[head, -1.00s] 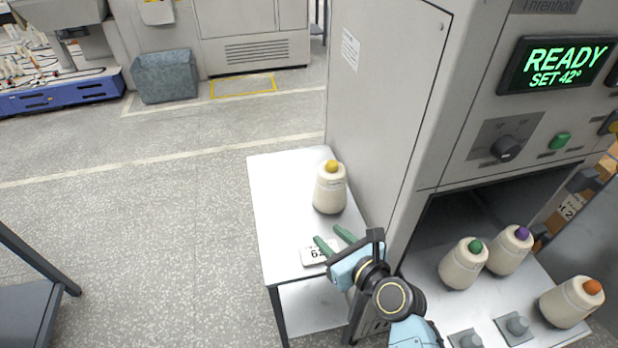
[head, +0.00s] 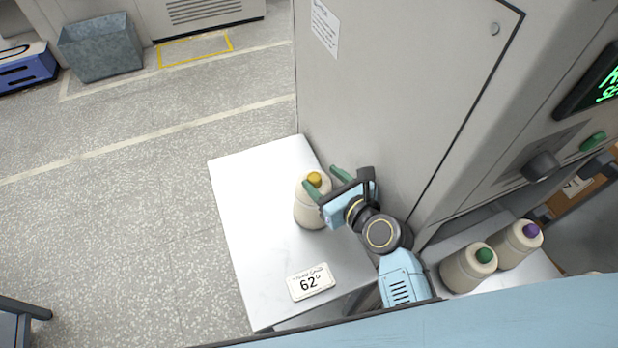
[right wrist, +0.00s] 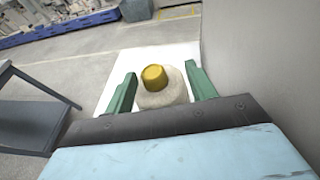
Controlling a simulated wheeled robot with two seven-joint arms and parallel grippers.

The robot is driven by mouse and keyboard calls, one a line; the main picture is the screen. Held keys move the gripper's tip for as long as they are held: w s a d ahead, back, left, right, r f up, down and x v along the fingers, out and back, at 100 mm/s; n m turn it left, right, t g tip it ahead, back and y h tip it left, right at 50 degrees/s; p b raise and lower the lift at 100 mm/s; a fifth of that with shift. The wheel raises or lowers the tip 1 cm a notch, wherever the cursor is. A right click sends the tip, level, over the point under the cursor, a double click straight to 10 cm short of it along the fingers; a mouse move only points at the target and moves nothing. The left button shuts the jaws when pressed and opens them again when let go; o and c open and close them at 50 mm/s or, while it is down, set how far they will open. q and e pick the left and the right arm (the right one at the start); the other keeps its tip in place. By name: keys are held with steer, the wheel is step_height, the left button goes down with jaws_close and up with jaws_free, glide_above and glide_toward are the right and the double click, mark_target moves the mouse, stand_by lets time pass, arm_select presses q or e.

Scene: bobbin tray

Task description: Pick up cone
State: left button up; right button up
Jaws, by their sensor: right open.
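A cream cone with a yellow top (head: 312,207) stands upright on the white side table (head: 245,190), beside the machine's wall. My right gripper (head: 325,180) is open, its two green fingers at the cone's upper part. In the right wrist view the cone (right wrist: 163,92) sits between the open fingers (right wrist: 160,90), with a gap visible on each side. Part of the cone is hidden behind the gripper in the head view. My left gripper is not in view.
Cones with a green top (head: 467,268) and a purple top (head: 518,243) stand at the machine's opening. The machine's tall grey wall (head: 400,100) rises close to the right of the table.

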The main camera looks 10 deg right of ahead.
mark_target(310, 175)
steer(key=shift+w+a, duration=0.1)
steer(key=shift+a, duration=0.15)
steer(key=shift+w+a+f, duration=0.45)
steer(key=shift+w+a, duration=0.25)
steer(key=shift+w, duration=0.05)
steer(key=shift+x, duration=1.05)
steer(key=shift+f, duration=0.1)
steer(key=c, duration=0.9)
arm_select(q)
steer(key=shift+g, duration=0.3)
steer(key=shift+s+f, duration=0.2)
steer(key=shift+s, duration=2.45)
arm_select(e)
steer(key=shift+f, duration=0.1)
jaws_close()
